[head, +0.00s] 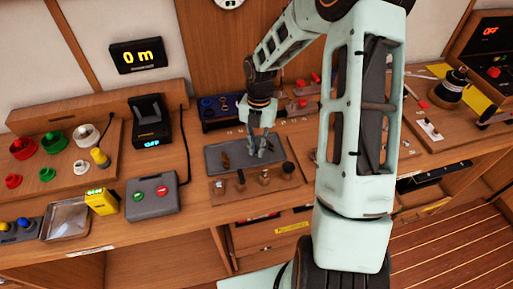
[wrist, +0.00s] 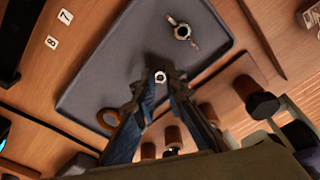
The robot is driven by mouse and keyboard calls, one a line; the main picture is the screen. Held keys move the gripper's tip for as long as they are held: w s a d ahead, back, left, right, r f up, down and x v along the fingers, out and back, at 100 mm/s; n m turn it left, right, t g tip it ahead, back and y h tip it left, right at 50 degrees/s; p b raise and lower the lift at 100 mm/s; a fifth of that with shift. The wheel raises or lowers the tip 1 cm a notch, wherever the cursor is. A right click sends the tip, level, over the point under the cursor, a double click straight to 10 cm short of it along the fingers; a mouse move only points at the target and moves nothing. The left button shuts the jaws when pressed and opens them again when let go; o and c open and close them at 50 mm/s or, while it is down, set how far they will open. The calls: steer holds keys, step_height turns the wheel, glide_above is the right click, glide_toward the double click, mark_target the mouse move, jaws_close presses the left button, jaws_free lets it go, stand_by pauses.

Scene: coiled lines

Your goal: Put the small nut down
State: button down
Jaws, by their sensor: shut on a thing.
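My gripper (wrist: 160,80) is shut on the small nut (wrist: 160,77), a pale ring with a dark hole held between the fingertips. In the head view my gripper (head: 264,152) is low over the dark grey tray (head: 213,160), and the nut cannot be made out there. In the wrist view the tray (wrist: 90,75) lies under the nut. I cannot tell whether the nut touches it.
A metal piece with a round hole (wrist: 182,32) lies on the tray. A brown ring (wrist: 107,119) is beside the left finger. A wooden strip with dark-topped pegs (head: 264,178) stands in front of the tray. Bare tray lies left of the fingertips in the wrist view.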

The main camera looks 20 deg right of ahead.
steer(key=shift+f, duration=0.3)
steer(key=shift+f, duration=0.1)
steer(key=shift+f, duration=0.15)
steer(key=c, duration=2)
jaws_free()
steer(key=r, duration=0.4)
steer(key=w+r, duration=0.1)
steer(key=r, duration=0.3)
steer(key=r+b, duration=0.1)
steer(key=r, duration=0.3)
steer(key=shift+w+d+r, duration=0.15)
steer(key=shift+d+r, duration=0.05)
steer(key=shift+d, duration=0.2)
